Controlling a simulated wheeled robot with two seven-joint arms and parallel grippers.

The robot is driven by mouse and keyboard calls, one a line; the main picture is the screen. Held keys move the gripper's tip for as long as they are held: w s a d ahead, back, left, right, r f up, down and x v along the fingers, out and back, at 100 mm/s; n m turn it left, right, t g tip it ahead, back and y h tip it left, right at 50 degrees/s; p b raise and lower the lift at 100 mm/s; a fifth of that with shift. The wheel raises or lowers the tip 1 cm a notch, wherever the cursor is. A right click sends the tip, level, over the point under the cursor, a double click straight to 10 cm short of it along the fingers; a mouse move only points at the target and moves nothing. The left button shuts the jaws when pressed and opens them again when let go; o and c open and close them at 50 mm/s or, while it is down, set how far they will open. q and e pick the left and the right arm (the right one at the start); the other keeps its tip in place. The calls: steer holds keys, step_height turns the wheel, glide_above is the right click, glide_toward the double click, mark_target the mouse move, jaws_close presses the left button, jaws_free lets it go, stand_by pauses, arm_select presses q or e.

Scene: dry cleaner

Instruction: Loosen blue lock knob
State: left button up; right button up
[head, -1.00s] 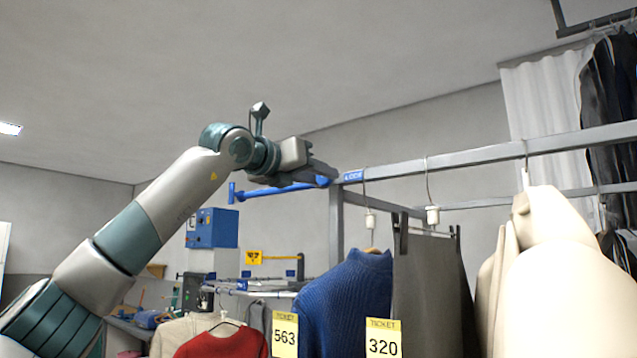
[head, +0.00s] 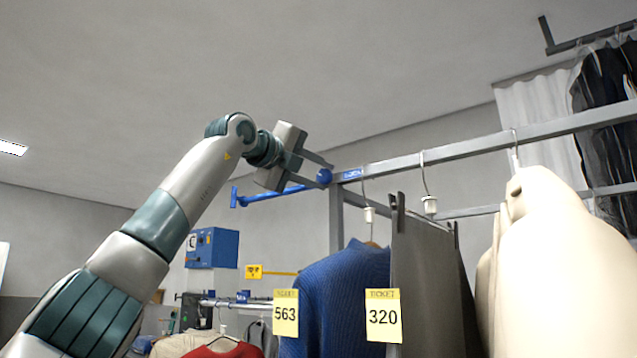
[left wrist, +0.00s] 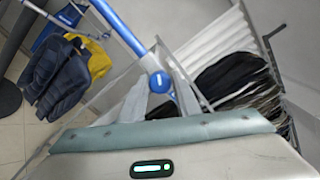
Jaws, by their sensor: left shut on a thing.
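The blue lock knob (head: 324,177) is a small round knob at the left end of the grey rail, where a blue bar meets it. My left gripper (head: 323,173) comes in from the upper left, with its two fingers apart and their tips on either side of the knob. In the left wrist view the knob (left wrist: 159,82) shows its round face with a white mark, between the two grey fingers. The gripper is shut on it. My right gripper is not in view.
The blue bar (head: 270,195) sticks out left of the knob. The grey rail (head: 470,147) runs right, with hung garments below: a blue sweater (head: 345,290), grey trousers (head: 430,275) and a cream garment (head: 545,275). A blue box (head: 213,248) is on the left.

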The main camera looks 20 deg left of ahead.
arm_select(q)
steer(key=n+b, duration=0.1)
steer(key=n, duration=0.2)
steer(key=shift+n, duration=0.3)
steer(key=shift+n+b, duration=0.65)
steer(key=shift+n, duration=0.45)
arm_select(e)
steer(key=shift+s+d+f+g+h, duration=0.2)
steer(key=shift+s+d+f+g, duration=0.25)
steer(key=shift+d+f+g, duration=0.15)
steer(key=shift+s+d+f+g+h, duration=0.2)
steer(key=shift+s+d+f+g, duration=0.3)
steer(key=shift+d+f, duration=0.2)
arm_select(q)
steer(key=o, duration=1)
steer(key=shift+a, duration=0.1)
steer(key=shift+f, duration=0.1)
